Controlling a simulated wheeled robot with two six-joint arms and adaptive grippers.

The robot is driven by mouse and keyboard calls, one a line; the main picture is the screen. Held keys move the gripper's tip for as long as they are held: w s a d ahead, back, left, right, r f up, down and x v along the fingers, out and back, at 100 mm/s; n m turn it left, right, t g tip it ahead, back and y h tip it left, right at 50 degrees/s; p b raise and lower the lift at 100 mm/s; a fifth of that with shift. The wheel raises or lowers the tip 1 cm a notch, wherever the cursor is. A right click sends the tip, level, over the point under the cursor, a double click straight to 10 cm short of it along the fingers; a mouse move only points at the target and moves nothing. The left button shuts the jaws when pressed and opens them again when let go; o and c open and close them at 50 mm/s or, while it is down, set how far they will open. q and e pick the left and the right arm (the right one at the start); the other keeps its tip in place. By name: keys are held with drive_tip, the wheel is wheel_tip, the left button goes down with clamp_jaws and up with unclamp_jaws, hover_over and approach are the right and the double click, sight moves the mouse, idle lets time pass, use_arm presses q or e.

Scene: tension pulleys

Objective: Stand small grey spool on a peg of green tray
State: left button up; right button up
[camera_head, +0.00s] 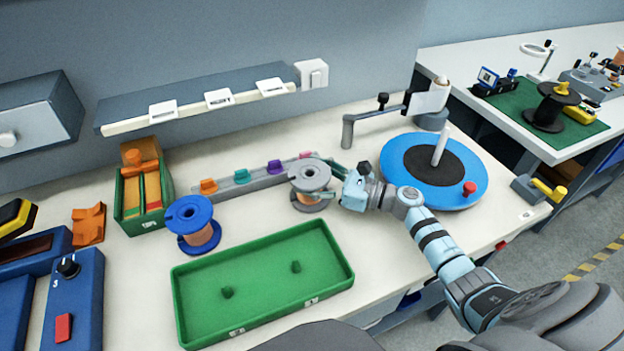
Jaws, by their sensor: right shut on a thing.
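The small grey spool (309,176) has grey flanges and a copper-coloured winding. It is upright, behind the back right corner of the green tray. My right gripper (335,181) reaches in from the right and is shut on the spool's right side. The fingertips are partly hidden, and I cannot tell if the spool touches the table. The green tray (262,244) lies at the front of the table, with two short green pegs, a left peg (227,292) and a right peg (296,267), both bare. My left gripper is not in view.
A blue spool (194,224) stands behind the tray's left part. A grey rail (254,184) with coloured clips runs behind the grey spool. A blue turntable (470,186) with a white post is at right. A green box (151,187) and blue devices (86,300) are at left.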

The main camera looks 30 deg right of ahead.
drive_tip(key=o, duration=1.8)
drive_tip(key=shift+s+d+f, duration=0.15)
drive_tip(key=v, duration=0.2)
drive_tip(key=b+v, duration=0.1)
drive_tip(key=v, duration=0.1)
drive_tip(key=f+v, duration=0.1)
drive_tip(key=v, duration=0.1)
drive_tip(key=shift+s+d, duration=0.1)
drive_tip(key=shift+s, duration=0.25)
drive_tip(key=shift+s+d+r, duration=0.1)
drive_tip(key=shift+s+d, duration=0.1)
drive_tip(key=shift+a, duration=0.1)
